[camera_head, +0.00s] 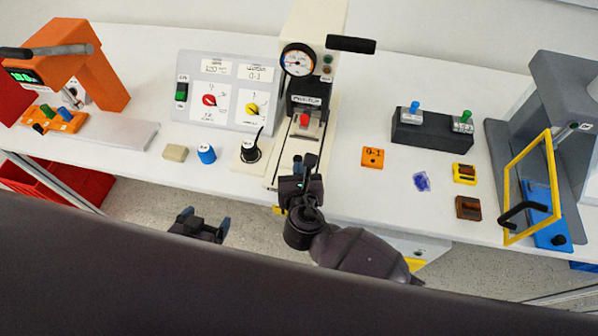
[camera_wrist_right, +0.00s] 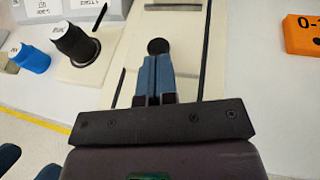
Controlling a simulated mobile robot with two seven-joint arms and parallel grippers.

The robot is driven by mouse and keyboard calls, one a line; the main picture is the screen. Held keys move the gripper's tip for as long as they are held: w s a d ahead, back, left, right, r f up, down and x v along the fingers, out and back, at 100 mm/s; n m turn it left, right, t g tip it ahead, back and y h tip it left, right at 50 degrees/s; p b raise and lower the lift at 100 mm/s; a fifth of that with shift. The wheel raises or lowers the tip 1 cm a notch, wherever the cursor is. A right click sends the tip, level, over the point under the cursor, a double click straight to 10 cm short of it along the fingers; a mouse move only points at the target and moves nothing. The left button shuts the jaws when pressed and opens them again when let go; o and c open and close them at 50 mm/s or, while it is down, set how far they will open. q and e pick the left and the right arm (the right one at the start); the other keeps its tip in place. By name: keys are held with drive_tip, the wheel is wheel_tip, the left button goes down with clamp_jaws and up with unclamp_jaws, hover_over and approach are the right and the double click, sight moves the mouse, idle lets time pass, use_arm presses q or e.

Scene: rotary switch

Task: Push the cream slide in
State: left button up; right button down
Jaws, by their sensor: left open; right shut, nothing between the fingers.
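The cream slide (camera_head: 285,163) is a long flat plate running from under the cream press with a gauge towards the table's front edge. In the right wrist view, its cream surface (camera_wrist_right: 130,55) carries a round black knob (camera_wrist_right: 158,46). My right gripper (camera_head: 304,161) is over the slide's front part, hiding some of it. In the right wrist view, its blue fingers (camera_wrist_right: 157,62) are shut and empty, with their tips just short of the knob; I cannot tell whether they touch. My left gripper (camera_head: 205,222) is open and empty, in front of the table edge.
A red part (camera_head: 305,119) sits in a grey holder under the press (camera_head: 312,45). Left of the slide stand a black knob on a cream base (camera_head: 250,151) and a blue cylinder (camera_head: 207,154). An orange block (camera_head: 372,157) lies to the right, with clear table between.

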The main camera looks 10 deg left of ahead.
sight(302, 158)
drive_tip(key=w, duration=0.4)
drive_tip(key=shift+r+p, duration=0.1)
drive_tip(key=shift+p, duration=0.2)
use_arm(q)
drive_tip(key=shift+r, duration=0.4)
use_arm(e)
drive_tip(key=shift+w, duration=0.1)
use_arm(q)
drive_tip(key=shift+s+r, duration=0.1)
drive_tip(key=shift+s, duration=0.05)
use_arm(e)
drive_tip(key=shift+d, duration=0.15)
